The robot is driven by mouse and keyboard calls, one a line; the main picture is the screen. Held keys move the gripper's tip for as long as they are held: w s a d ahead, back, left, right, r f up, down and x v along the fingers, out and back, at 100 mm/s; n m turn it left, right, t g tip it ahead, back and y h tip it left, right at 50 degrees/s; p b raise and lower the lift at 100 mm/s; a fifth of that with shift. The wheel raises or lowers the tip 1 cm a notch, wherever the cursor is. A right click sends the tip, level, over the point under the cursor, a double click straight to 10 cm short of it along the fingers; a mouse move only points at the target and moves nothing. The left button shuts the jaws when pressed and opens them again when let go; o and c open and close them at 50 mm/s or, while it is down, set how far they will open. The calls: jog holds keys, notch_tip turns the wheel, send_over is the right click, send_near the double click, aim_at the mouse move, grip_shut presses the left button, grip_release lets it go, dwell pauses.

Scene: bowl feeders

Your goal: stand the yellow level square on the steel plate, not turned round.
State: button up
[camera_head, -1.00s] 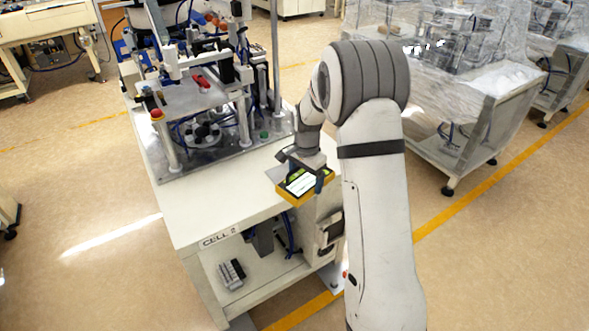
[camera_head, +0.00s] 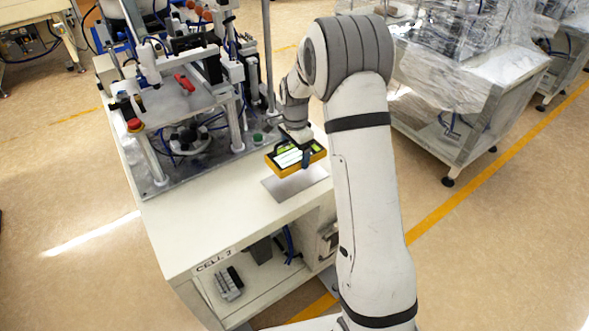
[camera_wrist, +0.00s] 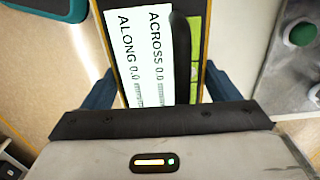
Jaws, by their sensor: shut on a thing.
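The yellow level (camera_head: 285,166) has a yellow rim, a white label panel and a green part. My gripper (camera_head: 302,157) is shut on it and holds it near the right end of the white bench. In the wrist view the level (camera_wrist: 155,50) lies between my two dark fingers, with its label lines "ACROSS 0.0" and "ALONG 0.0" readable sideways. The steel plate (camera_head: 285,193) is a thin grey sheet on the bench top, partly hidden behind the level. The level appears to be above the plate's far part; I cannot tell the gap.
The bench (camera_head: 200,228) is clear to the left of the plate. A machine (camera_head: 190,90) with posts and a metal base stands behind it. A green button (camera_head: 257,137) is close behind the level. A wrapped cart (camera_head: 470,95) stands right.

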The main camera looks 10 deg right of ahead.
aim_at(295, 178)
notch_tip(295, 178, down, 4)
jog(key=shift+w, duration=0.1)
notch_tip(295, 178, down, 4)
jog(key=shift+f+p, duration=0.1)
jog(key=shift+p, duration=0.4)
jog(key=o, duration=1.2)
jog(key=shift+o, duration=0.2)
